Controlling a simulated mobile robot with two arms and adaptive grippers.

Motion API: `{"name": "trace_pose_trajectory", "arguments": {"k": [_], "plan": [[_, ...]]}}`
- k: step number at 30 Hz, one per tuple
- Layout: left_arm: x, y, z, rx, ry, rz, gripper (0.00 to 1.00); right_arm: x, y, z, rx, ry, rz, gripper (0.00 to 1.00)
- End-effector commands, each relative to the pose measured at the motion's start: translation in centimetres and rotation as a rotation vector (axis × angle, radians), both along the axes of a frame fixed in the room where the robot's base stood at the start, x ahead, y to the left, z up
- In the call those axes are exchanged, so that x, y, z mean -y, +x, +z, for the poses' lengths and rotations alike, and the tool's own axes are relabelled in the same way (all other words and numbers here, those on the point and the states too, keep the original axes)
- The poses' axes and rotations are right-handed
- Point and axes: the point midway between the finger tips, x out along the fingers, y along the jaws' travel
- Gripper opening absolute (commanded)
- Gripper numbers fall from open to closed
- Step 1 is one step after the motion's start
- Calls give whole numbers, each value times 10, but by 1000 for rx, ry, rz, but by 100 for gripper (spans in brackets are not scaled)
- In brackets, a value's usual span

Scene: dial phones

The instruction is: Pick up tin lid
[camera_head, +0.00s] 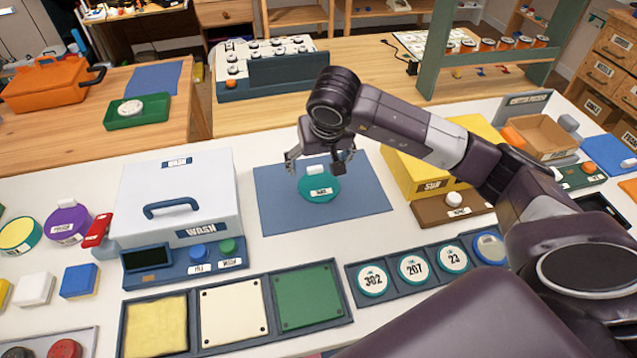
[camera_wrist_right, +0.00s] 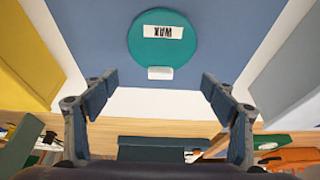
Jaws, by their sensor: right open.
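The tin lid appears to be the round teal disc (camera_head: 319,188) labelled "WAX", with a small white knob. It lies on a blue mat (camera_head: 275,211) in the middle of the white table. The lid also shows near the top of the right wrist view (camera_wrist_right: 150,50), its white knob (camera_wrist_right: 160,73) on the side toward the gripper. My right gripper (camera_head: 318,167) is open and empty above the lid, its fingers spread either side of the knob in the picture. In the wrist view its fingertips (camera_wrist_right: 159,82) are apart. My left gripper is not in view.
A white "WASH" box (camera_head: 205,190) stands left of the mat, and a yellow box (camera_head: 410,178) right of it. Framed pads (camera_head: 262,275) and a numbered disc rack (camera_head: 391,290) lie in front. Bare table surrounds the mat narrowly.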

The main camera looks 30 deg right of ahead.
Motion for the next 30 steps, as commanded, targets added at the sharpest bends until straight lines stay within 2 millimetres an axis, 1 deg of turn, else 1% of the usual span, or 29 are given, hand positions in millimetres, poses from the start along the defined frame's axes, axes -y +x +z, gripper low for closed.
{"name": "trace_pose_trajectory", "arguments": {"k": [1, 4, 6, 9, 17, 30], "plan": [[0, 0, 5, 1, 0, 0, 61, 0, 1, -6, -6, 2, -1, 78], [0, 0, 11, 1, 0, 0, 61, 1, 8, -20, -7, 2, -1, 78], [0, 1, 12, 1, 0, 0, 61, 2, 12, -30, -3, 3, -1, 78], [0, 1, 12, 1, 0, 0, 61, 3, 15, -38, -2, 1, 0, 78], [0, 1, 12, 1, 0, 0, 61, 4, 17, -40, 1, 1, 0, 78], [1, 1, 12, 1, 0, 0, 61, 4, 16, -40, 0, 0, 0, 30]]}}
